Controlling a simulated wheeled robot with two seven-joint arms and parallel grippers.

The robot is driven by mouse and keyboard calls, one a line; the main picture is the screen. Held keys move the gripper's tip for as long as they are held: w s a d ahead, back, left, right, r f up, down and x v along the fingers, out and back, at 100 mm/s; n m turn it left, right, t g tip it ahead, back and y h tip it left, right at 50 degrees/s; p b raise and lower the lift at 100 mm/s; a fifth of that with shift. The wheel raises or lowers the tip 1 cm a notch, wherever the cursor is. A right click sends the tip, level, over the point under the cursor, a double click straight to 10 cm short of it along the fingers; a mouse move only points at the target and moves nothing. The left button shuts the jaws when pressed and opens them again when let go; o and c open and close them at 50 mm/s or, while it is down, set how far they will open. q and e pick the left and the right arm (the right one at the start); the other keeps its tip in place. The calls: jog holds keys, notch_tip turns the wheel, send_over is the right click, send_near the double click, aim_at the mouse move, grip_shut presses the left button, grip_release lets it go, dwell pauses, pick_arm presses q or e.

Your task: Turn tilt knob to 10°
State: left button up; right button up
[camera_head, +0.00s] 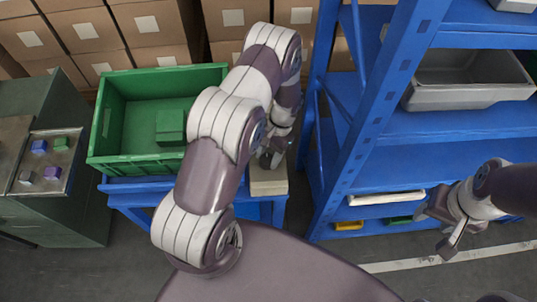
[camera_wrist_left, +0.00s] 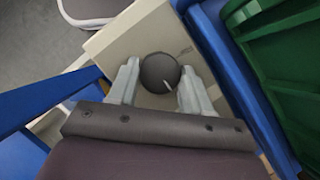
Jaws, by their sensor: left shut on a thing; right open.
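The tilt knob (camera_wrist_left: 158,70) is a round dark knob with a white pointer line, on a beige box (camera_wrist_left: 122,42). The pointer slants toward the lower right in the left wrist view. A faint mark shows on the box at the knob's upper right; no scale numbers are readable. My left gripper (camera_wrist_left: 159,78) has one finger on each side of the knob and is shut on it. In the head view, my left gripper (camera_head: 271,158) is above the beige box (camera_head: 268,183), and the knob is hidden there. My right gripper (camera_head: 440,230) is open and empty, away to the right.
A green crate (camera_head: 105,120) holding a green block (camera_head: 171,126) stands beside the box on a blue stand (camera_head: 130,198). A blue shelf rack (camera_head: 365,130) rises close on the right. A cabinet (camera_head: 70,215) with small coloured blocks is at the left.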

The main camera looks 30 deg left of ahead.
pick_arm(q)
jog(key=o, duration=1)
jog(key=shift+o, duration=0.2)
jog(key=p+v, duration=0.2)
jog(key=v, duration=1)
jog(key=shift+r, duration=0.4)
jog(key=shift+w, duration=0.1)
